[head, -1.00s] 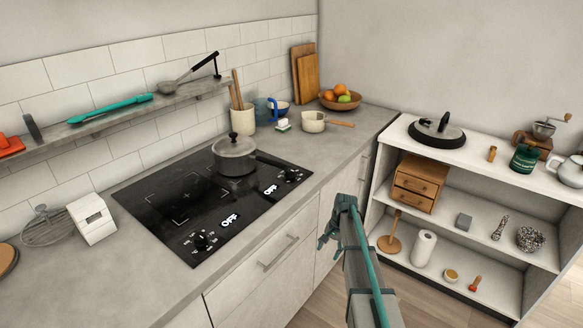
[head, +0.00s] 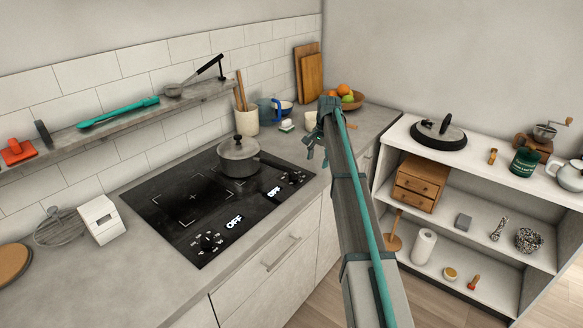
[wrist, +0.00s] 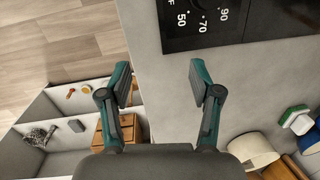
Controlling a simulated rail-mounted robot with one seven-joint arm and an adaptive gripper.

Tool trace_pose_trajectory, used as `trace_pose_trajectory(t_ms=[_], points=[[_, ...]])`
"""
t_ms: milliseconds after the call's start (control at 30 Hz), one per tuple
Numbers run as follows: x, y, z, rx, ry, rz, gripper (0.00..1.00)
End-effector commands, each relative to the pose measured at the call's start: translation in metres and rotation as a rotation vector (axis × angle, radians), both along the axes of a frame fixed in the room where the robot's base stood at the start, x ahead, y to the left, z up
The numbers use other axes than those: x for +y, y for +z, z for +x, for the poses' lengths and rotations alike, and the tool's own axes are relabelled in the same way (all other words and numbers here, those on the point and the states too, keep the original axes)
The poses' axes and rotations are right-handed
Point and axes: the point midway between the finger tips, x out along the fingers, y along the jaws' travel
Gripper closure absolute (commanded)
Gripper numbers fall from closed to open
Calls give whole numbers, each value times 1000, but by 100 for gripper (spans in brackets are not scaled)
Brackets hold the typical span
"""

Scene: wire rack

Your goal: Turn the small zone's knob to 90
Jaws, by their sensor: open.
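The black cooktop (head: 165,205) has two dial knobs on its front edge. The right knob (head: 294,177) is beside an OFF display, near the pot (head: 238,158); the left knob (head: 208,240) is beside another OFF display. I cannot tell for sure which knob is the small zone's. My gripper (head: 314,152) is open and empty, in the air above the counter to the right of the cooktop. In the wrist view, my open fingers (wrist: 160,76) point toward the counter edge, and the cooktop corner (wrist: 200,25) shows 50, 70 and 90 marks.
A small pot with a wooden handle, partly hidden by my arm, and a fruit bowl (head: 357,101) stand on the back counter. A utensil crock (head: 244,120) is behind the cooktop. A shelf unit (head: 478,165) stands to the right. The counter front is clear.

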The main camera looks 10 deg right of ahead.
Motion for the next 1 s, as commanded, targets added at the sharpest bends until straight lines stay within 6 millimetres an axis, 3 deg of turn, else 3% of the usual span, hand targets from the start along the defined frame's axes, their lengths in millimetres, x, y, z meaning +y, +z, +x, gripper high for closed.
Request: trace_pose_trajectory(t_ms=[33, 200, 367, 567, 1000], points=[[21, 17, 5, 7, 21, -23, 36], [69, 47, 11, 30, 61, -93, 36], [84, 53, 10, 38, 73, -118, 36], [84, 33, 9, 41, 73, -118, 36], [84, -37, 10, 40, 73, -116, 36]])
